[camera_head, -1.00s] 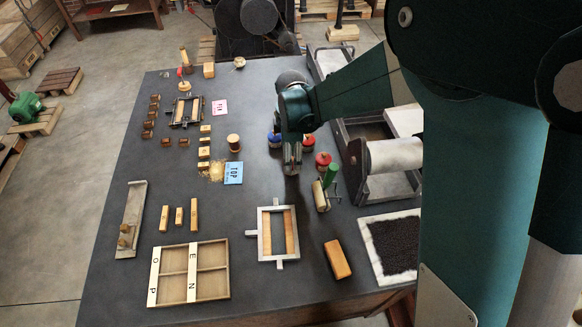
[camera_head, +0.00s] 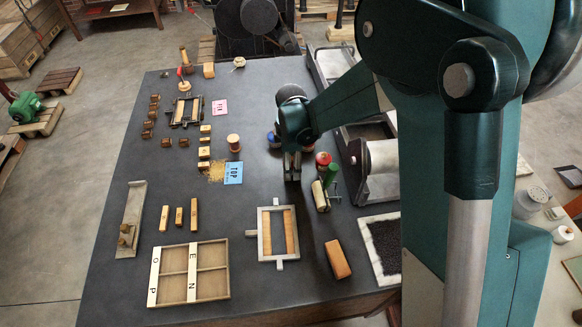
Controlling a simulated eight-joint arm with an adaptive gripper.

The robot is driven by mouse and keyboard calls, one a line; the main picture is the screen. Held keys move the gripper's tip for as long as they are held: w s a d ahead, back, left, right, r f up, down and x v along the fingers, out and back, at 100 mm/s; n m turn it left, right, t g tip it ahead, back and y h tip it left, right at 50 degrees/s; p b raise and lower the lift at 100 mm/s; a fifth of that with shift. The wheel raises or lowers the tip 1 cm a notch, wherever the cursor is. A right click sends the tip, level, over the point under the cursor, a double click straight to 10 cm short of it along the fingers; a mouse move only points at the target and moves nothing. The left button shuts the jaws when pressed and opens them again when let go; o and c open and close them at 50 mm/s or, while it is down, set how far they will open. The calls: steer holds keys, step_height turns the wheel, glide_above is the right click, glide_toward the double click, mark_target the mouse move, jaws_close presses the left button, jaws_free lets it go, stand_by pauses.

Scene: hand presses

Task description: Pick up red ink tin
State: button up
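The red ink tin (camera_head: 323,159) stands on the dark worktable, just behind the roller with the green handle. My gripper (camera_head: 292,176) points down over the table a little to the left of the red tin, apart from it. Its fingers are small and seen nearly edge on, so their opening is unclear. A blue tin (camera_head: 273,140) shows at the left of my gripper. The area directly behind my wrist is hidden.
The green-handled roller (camera_head: 321,196) stands close in front of the red tin. A press with a pale cylinder (camera_head: 376,157) is close on the right. A wooden spool (camera_head: 234,142) and a blue card (camera_head: 233,173) lie left. Bare table lies between card and gripper.

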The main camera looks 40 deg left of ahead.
steer(key=c, duration=1.4)
steer(key=shift+r, duration=0.2)
steer(key=shift+r, duration=4.85)
